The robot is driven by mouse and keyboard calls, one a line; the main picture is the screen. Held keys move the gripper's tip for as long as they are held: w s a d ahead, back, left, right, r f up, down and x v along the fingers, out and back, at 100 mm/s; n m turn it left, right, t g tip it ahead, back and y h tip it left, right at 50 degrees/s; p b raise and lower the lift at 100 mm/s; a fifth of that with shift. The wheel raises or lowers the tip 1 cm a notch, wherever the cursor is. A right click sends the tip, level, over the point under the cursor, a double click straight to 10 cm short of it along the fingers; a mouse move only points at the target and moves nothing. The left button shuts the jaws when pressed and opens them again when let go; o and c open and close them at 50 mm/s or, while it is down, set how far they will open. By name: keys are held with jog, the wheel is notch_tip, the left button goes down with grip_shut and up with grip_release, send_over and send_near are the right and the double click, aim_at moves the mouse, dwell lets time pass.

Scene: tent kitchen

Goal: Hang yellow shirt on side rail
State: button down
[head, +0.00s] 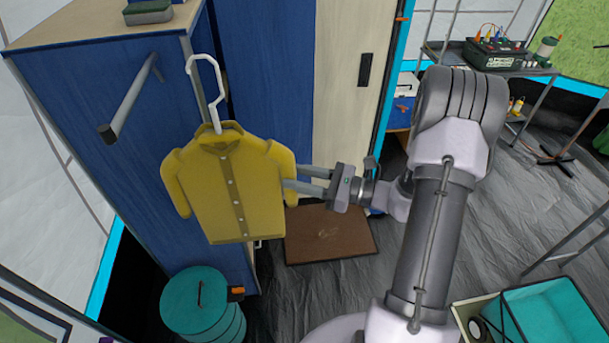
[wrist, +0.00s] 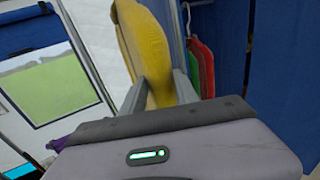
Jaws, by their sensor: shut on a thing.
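The yellow shirt (head: 225,190) hangs upright on a white hanger (head: 208,85), in front of the blue cabinet's side in the head view. My gripper (head: 290,179) is shut on the shirt's right edge, near the sleeve. In the wrist view the yellow shirt (wrist: 143,45) shows edge-on between my two fingers. The grey side rail (head: 132,98) sticks out from the cabinet's blue side, left of the hanger. The hanger's hook is apart from the rail in the picture. Parts of the fingers are hidden behind the shirt.
The blue cabinet (head: 120,170) has a wooden top with a green-and-grey box (head: 148,12). A teal round bin (head: 203,303) stands below the shirt. A brown mat (head: 330,235) lies on the floor. Red (wrist: 206,65) and green (wrist: 193,68) garments hang right of my fingers in the wrist view.

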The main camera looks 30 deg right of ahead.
aim_at(245, 194)
jog(key=w+a, duration=0.1)
jog(key=a, duration=0.3)
jog(key=w+a+p, duration=0.1)
jog(key=w+a, duration=0.1)
jog(key=a, duration=0.2)
jog(key=w+a+p, duration=0.1)
jog(key=a, duration=0.3)
jog(key=shift+w+a, duration=0.15)
jog(key=shift+a, duration=0.15)
notch_tip(245, 194, down, 2)
jog(key=shift+f+b, duration=0.2)
jog(key=shift+b, duration=0.95)
jog(key=shift+f+b, duration=0.6)
jog(key=shift+d, duration=0.1)
jog(key=c, duration=0.8)
grip_release()
jog(key=shift+c, duration=0.2)
